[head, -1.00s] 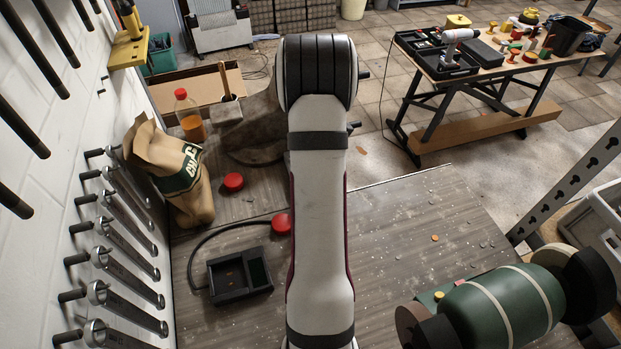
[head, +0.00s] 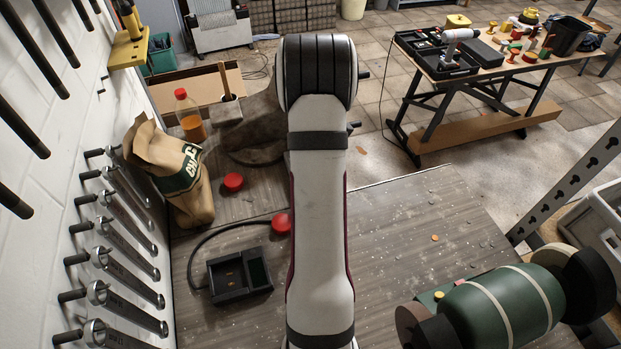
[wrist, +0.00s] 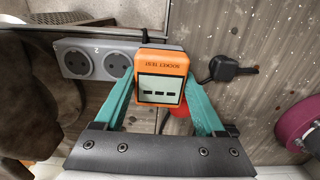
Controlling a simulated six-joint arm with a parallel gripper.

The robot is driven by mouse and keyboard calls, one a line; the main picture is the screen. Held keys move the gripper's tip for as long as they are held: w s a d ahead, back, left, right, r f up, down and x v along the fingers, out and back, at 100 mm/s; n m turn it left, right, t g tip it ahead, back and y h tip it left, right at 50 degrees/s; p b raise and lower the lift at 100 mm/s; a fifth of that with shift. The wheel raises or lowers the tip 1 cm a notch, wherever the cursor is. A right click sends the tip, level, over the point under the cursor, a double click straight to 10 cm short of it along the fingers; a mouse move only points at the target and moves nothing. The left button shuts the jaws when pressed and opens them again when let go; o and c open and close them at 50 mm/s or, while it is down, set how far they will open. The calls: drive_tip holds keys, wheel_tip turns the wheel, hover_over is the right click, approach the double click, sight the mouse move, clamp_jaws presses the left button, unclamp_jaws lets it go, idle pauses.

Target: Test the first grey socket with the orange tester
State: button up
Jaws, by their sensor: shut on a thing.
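The orange tester (wrist: 172,62) is in the wrist view, between the two teal fingers of my gripper (wrist: 162,88), which is shut on it. Its dark label text looks inverted, and its display shows dashes. Behind it is a grey socket strip (wrist: 99,61) with two round sockets showing, one at the left (wrist: 80,63) and one (wrist: 117,64) closer to the tester. A mark like a 2 stands above them. The tester hides the strip's right part, and I cannot tell whether it touches a socket. In the head view my arm hides the gripper, tester and strip.
In the head view, a black tray (head: 241,293), red discs (head: 233,182), a paper bag (head: 180,170) and a bottle (head: 190,118) stand left of my arm. A green cylinder (head: 500,307) is at right.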

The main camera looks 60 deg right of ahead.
drive_tip(key=shift+f, duration=0.6)
drive_tip(key=o, duration=1.2)
drive_tip(key=shift+o, duration=0.2)
wheel_tip(320, 180, up, 16)
drive_tip(key=shift+f, duration=0.1)
